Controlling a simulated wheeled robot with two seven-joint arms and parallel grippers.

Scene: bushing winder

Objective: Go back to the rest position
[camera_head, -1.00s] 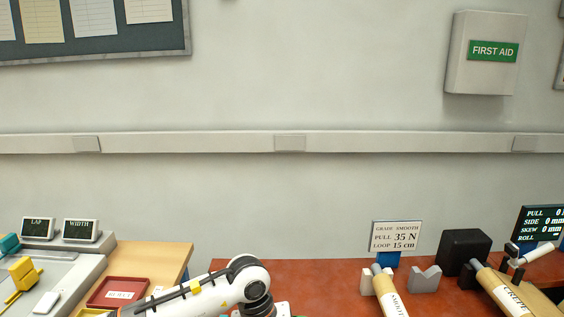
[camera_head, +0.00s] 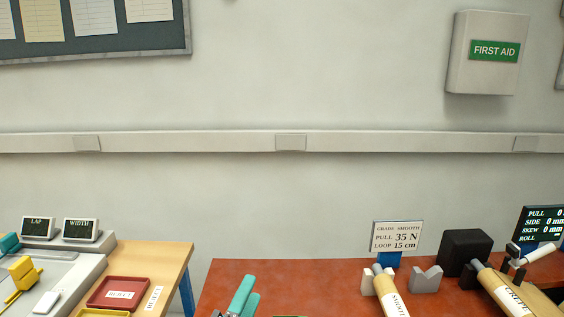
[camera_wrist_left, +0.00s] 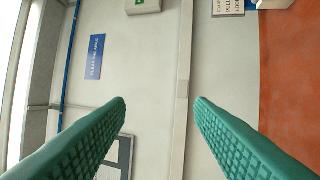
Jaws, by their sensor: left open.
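My left gripper (camera_head: 243,295) shows at the bottom of the head view, its teal fingers pointing up in front of the red-brown bench (camera_head: 300,273). In the left wrist view its two ribbed fingers (camera_wrist_left: 158,108) are wide apart with nothing between them. Beyond them that view shows the wall, turned sideways. Most of my left arm is below the head view's edge. My right gripper is not in view.
A SMOOTH roll (camera_head: 391,296) and a CREPE roll (camera_head: 505,292) lie on the bench at right, near a black block (camera_head: 465,250) and the grade sign (camera_head: 397,236). At left are a red REJECT tray (camera_head: 118,292) and grey displays (camera_head: 81,230). The bench's middle is clear.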

